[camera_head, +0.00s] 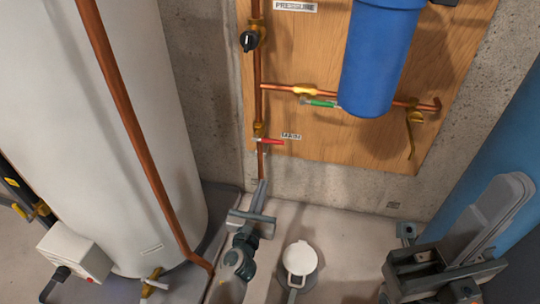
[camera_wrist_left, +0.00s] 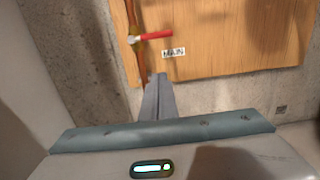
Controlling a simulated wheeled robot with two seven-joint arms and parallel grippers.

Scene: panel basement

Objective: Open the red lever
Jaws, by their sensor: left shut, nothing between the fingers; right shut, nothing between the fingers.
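The red lever (camera_head: 269,141) sits on a brass valve on the vertical copper pipe, low on the wooden panel. Its handle points right, across the pipe. In the left wrist view the red lever (camera_wrist_left: 155,36) is at the top, above the MAIN label. My left gripper (camera_head: 262,183) is shut and empty, below the lever and apart from it. Its closed fingers (camera_wrist_left: 158,78) point up toward the valve in the left wrist view. My right gripper (camera_head: 509,190) is at the lower right, shut and empty, far from the lever.
A blue filter housing (camera_head: 380,60) hangs on the wooden panel (camera_head: 340,140), with a green-handled valve (camera_head: 322,103) beside it. A black knob (camera_head: 249,41) is higher on the pipe. A white tank (camera_head: 95,130) with a copper pipe stands left; a blue tank (camera_head: 490,150) stands right.

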